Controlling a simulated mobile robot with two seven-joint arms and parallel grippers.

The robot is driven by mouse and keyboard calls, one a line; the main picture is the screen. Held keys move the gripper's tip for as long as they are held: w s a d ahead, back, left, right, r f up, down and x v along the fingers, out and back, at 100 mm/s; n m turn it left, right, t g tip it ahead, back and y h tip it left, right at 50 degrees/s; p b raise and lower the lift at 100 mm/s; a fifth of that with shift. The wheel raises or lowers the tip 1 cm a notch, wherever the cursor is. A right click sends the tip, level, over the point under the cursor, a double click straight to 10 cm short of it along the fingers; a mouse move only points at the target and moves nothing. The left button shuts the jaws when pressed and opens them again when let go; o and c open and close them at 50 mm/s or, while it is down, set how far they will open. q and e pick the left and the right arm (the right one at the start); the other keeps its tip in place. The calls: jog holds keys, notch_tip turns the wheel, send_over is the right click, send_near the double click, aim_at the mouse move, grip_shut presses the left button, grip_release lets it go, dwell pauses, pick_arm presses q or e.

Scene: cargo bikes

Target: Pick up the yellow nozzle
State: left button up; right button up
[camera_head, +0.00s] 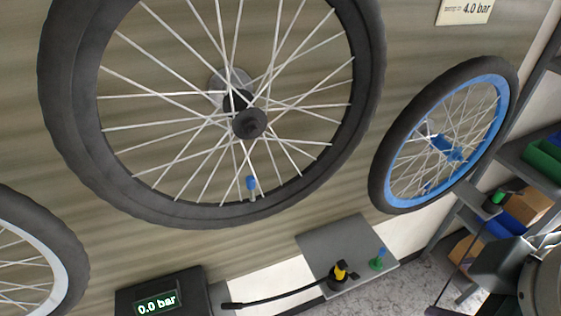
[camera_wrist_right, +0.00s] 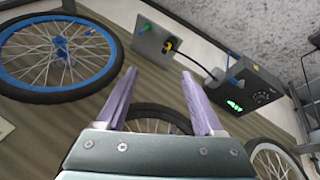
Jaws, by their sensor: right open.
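The yellow nozzle (camera_head: 341,271) sits in a black fitting on a grey plate (camera_head: 318,238), at the end of a black hose (camera_head: 280,299). In the right wrist view the yellow nozzle (camera_wrist_right: 168,45) is above and ahead of my right gripper (camera_wrist_right: 158,73). That gripper's two purple fingers are spread apart with nothing between them. The fingertips appear apart from the nozzle. My left gripper does not show in either view.
A green nozzle (camera_head: 377,263) stands on the same plate. A gauge box (camera_head: 160,296) reads 0.0 bar. A large black-tyred wheel (camera_head: 75,110) with a blue valve cap (camera_head: 250,183) and a blue-rimmed wheel (camera_head: 385,165) are nearby. Shelves (camera_head: 530,155) are at the right.

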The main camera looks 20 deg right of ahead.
jog(key=w+d+f+n+t+h+b, duration=0.1)
jog(key=w+d+f+n+h+b, duration=0.15)
jog(key=f+b, duration=0.5)
jog(key=w+d+f+n+t+h+b, duration=0.1)
jog(key=w+f+n+b, duration=0.15)
jog(key=f+b, duration=0.45)
jog(key=n+t+h+b, duration=0.2)
jog(key=n+t+b, duration=0.7)
jog(key=n+b, duration=1.65)
send_near(339, 273)
jog(key=w+m+b, duration=0.1)
jog(key=w+d+m+b, duration=0.1)
jog(key=m+b, duration=0.1)
jog(key=w+d+m+b, duration=0.1)
jog(key=m+b, duration=0.1)
jog(key=shift+w+f+m, duration=0.25)
jog(key=shift+w+f, duration=0.05)
jog(key=shift+w, duration=0.35)
jog(key=x, duration=0.3)
jog(key=shift+w+d+r, duration=0.2)
jog(key=shift+w, duration=0.05)
jog(key=x, duration=0.6)
jog(key=shift+s+d+r+b, duration=0.1)
jog(key=shift+d+r+b, duration=0.1)
jog(key=shift+r+b, duration=0.2)
grip_shut()
